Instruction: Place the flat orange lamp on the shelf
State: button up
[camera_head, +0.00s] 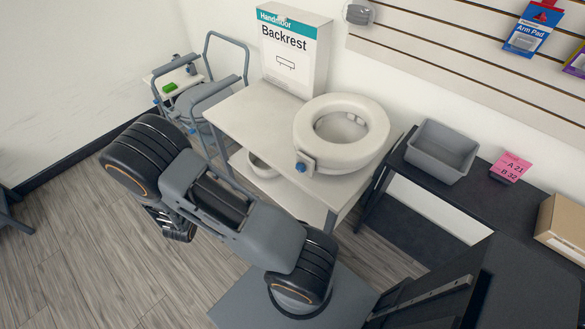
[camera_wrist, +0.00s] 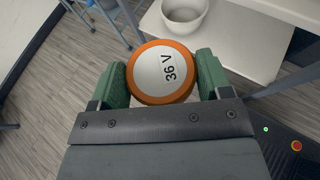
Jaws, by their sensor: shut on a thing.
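A round, flat disc with an orange rim and a white face marked "36 V" (camera_wrist: 150,72), matching the orange lamp, is held between the green fingers of my gripper (camera_wrist: 162,66) in the wrist view. Its face is towards the camera. A white two-level shelf unit (camera_head: 240,120) stands ahead in the head view; its lower shelf (camera_head: 295,196) is partly hidden by my arm. In the wrist view, a white shelf surface (camera_wrist: 260,45) lies just beyond the disc.
A raised toilet seat (camera_head: 310,145) and a Backrest box (camera_head: 288,75) occupy the unit's top. A white bowl (camera_wrist: 184,14) sits on the lower level. Grey walking frames (camera_head: 222,45) stand left. A dark bench with a grey bin (camera_head: 440,155) is right. Floor at left is open.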

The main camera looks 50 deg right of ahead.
jog(key=d+f+m+g+b, duration=0.1)
jog(key=d+f+b, duration=0.45)
jog(key=f, duration=0.25)
jog(key=m+g+h+b, duration=0.2)
jog(key=m+g+b, duration=0.6)
jog(key=b, duration=2.8)
send_over(309, 198)
jog(key=a, duration=0.1)
notch_tip(309, 198, down, 36)
jog(key=shift+s+r, duration=0.1)
jog(key=shift+r, duration=0.1)
jog(key=shift+d+f, duration=0.25)
jog(key=shift+f, duration=0.1)
jog(key=shift+d+f+b, duration=0.2)
jog(key=shift+f+b, duration=0.8)
jog(key=shift+f, duration=0.65)
jog(key=shift+f, duration=0.1)
jog(key=o, duration=1)
